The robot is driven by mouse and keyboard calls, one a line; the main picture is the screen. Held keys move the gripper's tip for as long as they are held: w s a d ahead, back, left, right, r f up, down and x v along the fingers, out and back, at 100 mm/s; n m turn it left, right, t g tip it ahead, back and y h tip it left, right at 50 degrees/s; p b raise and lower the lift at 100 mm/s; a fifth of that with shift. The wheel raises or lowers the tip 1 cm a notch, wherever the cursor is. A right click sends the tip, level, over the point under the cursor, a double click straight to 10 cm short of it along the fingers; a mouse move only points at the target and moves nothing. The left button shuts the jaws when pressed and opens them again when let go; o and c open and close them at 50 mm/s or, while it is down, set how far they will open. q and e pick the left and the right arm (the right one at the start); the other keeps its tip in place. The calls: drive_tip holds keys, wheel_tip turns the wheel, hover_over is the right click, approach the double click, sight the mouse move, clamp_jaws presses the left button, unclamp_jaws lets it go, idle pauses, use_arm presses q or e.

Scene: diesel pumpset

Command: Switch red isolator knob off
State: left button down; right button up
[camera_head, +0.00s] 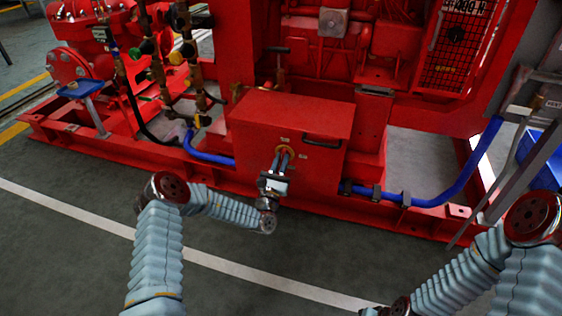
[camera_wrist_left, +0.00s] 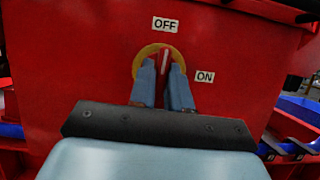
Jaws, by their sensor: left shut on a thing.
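The red isolator knob (camera_wrist_left: 166,62) sits on a yellow round plate (camera_wrist_left: 147,53) on the front of a red box (camera_head: 292,112). A white line on the knob stands nearly upright, toward the OFF label (camera_wrist_left: 165,24) above. The ON label (camera_wrist_left: 205,76) is to the lower right. My left gripper (camera_head: 284,153) reaches the box front, and its two blue-grey fingers are shut on the knob from either side, as the left wrist view (camera_wrist_left: 164,82) shows. The fingers hide the knob's lower part. My right arm is at the lower right, its gripper out of view.
A black handle (camera_head: 321,141) sticks out to the right of the knob on the box. Blue hoses (camera_head: 440,196) run along the red base frame (camera_head: 400,218). Valves and pipes (camera_head: 180,50) stand at the left. The floor in front is clear.

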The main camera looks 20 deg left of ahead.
use_arm(q)
drive_tip(key=shift+d+f, duration=0.1)
drive_tip(key=c, duration=1.2)
unclamp_jaws()
drive_tip(key=shift+o, duration=0.2)
drive_tip(key=p+v, duration=0.1)
drive_tip(key=v, duration=1.2)
drive_tip(key=shift+s+p, duration=0.4)
drive_tip(key=shift+f, duration=0.15)
